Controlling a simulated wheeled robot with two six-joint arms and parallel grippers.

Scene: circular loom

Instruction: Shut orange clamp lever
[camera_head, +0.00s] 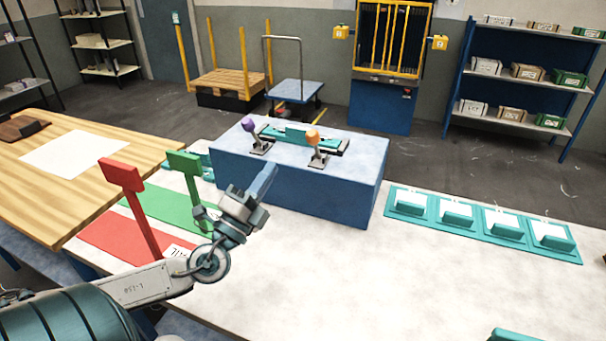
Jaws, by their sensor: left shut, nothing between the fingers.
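The orange clamp lever (312,137) stands on top of the blue block, at the right part of the teal fixture (290,134). Its knob is raised above its metal base. A matching purple-knobbed clamp lever (249,124) stands to its left, also raised. My left gripper (266,179) is shut and empty. It shows in front of the blue block's near left face, lower and to the left of the orange lever, apart from it. My right gripper is not in view.
The blue block (340,191) stands on the white table (330,270). Red (121,174) and green (184,162) upright markers stand by my left arm. Several teal trays (430,217) lie at the right. The table's middle front is clear.

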